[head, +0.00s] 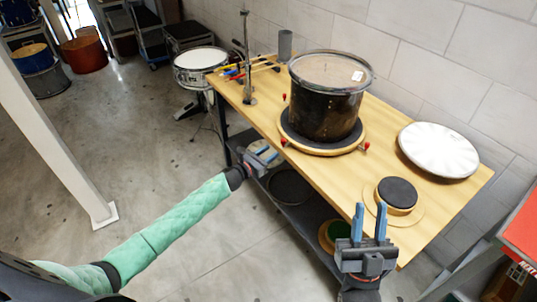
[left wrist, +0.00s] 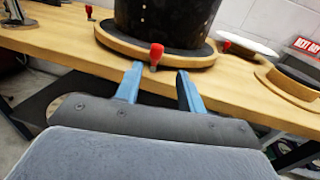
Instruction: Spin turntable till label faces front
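A dark drum (head: 325,108) with a clear top stands upright on a round turntable (head: 318,146) with a wooden rim and black top. A small white label (head: 357,76) shows at the drum's far right near its top. Red knobs ring the turntable; the front-left knob (head: 284,142) also shows in the left wrist view (left wrist: 156,52). My left gripper (head: 268,153) is open and empty at the bench's front edge. In the left wrist view its blue fingertips (left wrist: 158,77) stand apart, short of the red knob. My right gripper (head: 369,212) is open and empty, before the bench's right part.
The wooden bench (head: 258,122) also holds a round black pad (head: 397,193), a white disc (head: 439,150), a metal stand (head: 246,60), several sticks and a grey cup (head: 285,45). A snare drum (head: 201,66) stands beyond its left end. A wall closes the back.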

